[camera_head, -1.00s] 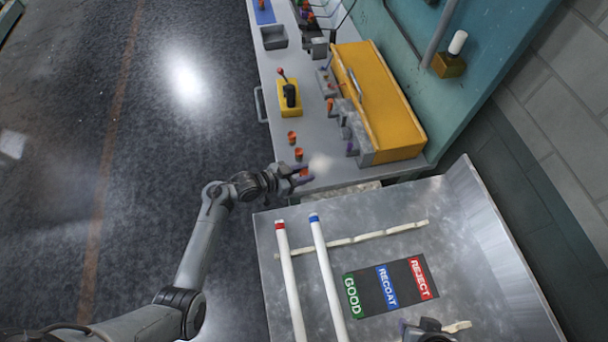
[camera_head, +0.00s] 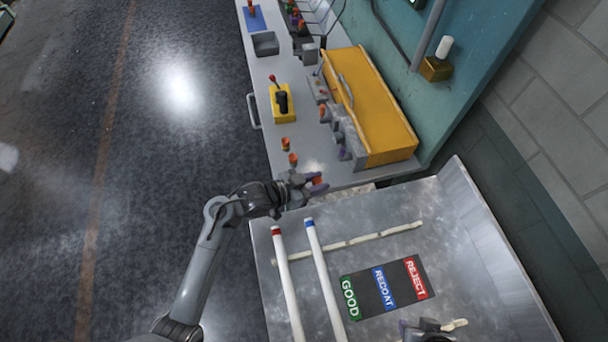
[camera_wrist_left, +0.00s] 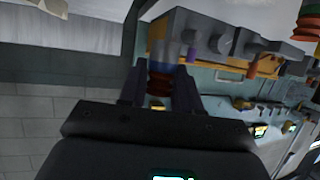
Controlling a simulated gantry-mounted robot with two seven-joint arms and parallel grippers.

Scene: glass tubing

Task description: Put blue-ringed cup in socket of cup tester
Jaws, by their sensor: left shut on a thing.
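My left gripper (camera_head: 314,184) is shut on a small orange-red cup (camera_head: 319,181) near the bench's near end. In the left wrist view the cup (camera_wrist_left: 158,84) sits between the two dark fingers, with a bluish band above its red-brown part. The band is dim, and the fingers hide the cup's sides. A yellow block with a red-knobbed lever and a black part (camera_head: 282,102) stands farther up the bench; I cannot tell for sure that it is the cup tester, and no socket shows clearly. My right gripper (camera_head: 424,327) shows only partly at the bottom edge.
Two orange cups (camera_head: 289,151) stand on the grey bench (camera_head: 268,135). A yellow cabinet (camera_head: 372,105) with grey blocks along its front stands at the right. A grey bin (camera_head: 265,43) is farther up. A metal tray (camera_head: 450,235) with two white tubes is below.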

